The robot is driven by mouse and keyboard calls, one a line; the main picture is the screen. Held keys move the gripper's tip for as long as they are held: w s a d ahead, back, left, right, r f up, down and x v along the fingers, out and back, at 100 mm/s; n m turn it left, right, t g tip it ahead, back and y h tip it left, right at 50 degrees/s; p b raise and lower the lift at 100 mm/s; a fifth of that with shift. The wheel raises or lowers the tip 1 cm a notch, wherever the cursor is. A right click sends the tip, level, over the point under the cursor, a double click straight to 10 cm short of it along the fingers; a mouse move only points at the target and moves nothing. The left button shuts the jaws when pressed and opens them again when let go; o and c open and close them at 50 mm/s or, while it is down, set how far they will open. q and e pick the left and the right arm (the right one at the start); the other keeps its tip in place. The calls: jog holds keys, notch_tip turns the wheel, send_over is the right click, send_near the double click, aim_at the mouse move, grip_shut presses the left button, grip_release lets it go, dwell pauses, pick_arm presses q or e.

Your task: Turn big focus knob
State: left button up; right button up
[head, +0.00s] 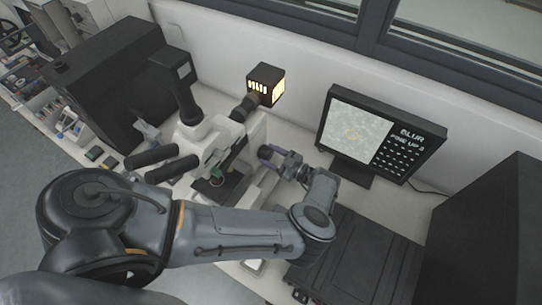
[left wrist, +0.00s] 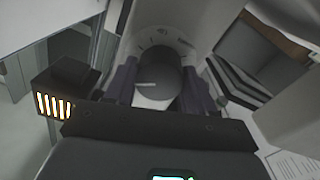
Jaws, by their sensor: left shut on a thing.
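The white microscope (head: 212,130) stands on the bench in the head view, with black eyepiece tubes pointing left. My left gripper (head: 275,160) is at its right side, reached over by my arm. In the left wrist view the big focus knob (left wrist: 158,76) is a dark grey cylinder on the white microscope body. The two purple-grey fingers of my left gripper (left wrist: 158,88) stand on either side of it and are shut on it. In the head view I cannot make out the knob clearly beside the fingers. My right gripper is not in view.
A monitor (head: 372,132) behind my left gripper shows a blurry picture and the words "BLUR" and "FINE UP 3". A lit lamp box (head: 265,84) sits behind the microscope. A black case (head: 365,262) lies at the front right. A large black box (head: 115,85) stands at the left.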

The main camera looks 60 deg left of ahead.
pick_arm(q)
jog(key=shift+f+m, duration=0.15)
jog(key=shift+m, duration=0.45)
jog(key=o, duration=1)
jog(key=shift+d, duration=0.1)
jog(key=shift+b+v, duration=1)
jog(key=shift+v, duration=4.35)
